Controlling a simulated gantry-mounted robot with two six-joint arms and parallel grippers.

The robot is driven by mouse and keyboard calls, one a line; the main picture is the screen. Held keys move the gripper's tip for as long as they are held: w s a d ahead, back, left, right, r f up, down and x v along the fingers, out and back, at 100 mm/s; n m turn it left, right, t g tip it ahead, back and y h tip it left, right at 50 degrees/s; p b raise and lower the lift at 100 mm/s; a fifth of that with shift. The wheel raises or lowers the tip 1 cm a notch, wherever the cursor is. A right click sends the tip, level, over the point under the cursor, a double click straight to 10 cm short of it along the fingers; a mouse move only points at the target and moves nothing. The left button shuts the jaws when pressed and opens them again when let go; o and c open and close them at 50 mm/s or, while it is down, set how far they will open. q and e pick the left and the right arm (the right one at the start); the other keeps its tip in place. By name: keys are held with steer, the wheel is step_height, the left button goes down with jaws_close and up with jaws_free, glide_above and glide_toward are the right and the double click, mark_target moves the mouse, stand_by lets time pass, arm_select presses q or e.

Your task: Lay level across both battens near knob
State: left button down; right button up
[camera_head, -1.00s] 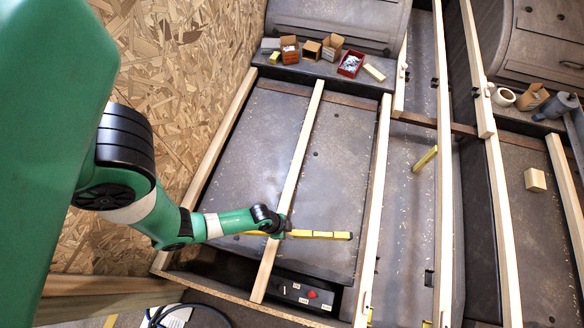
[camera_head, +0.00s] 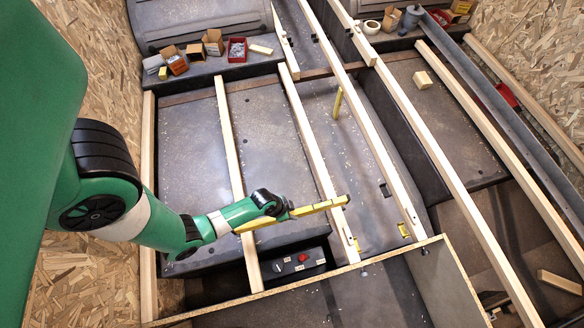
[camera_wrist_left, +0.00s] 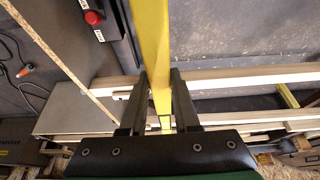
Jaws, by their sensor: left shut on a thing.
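The long yellow level (camera_head: 318,208) is held in my left gripper (camera_head: 286,212). In the head view it slants across the left batten (camera_head: 230,150) and the right batten (camera_head: 310,140), its right end a little past the right batten. I cannot tell whether it touches them. In the left wrist view the level (camera_wrist_left: 154,40) runs between the two fingers of the left gripper (camera_wrist_left: 160,100), over a pale batten (camera_wrist_left: 250,76). The red knob (camera_head: 302,258) is on a dark panel below the level; it also shows in the left wrist view (camera_wrist_left: 93,17). My right gripper is out of view.
Small open boxes (camera_head: 195,53) and a red tray (camera_head: 237,50) stand on the ledge at the back. More battens (camera_head: 440,150) run along the right. A board edge (camera_head: 300,284) crosses the front.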

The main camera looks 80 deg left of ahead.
arm_select(q)
step_height(320, 180, down, 8)
steer(key=b, duration=0.7)
stand_by(0.4)
steer(key=c, duration=0.6)
jaws_free()
steer(key=shift+o, duration=0.2)
steer(key=p+v, duration=0.7)
steer(key=v, duration=0.3)
steer(key=shift+r, duration=0.4)
steer(key=shift+s+r, duration=0.25)
steer(key=shift+r, duration=0.15)
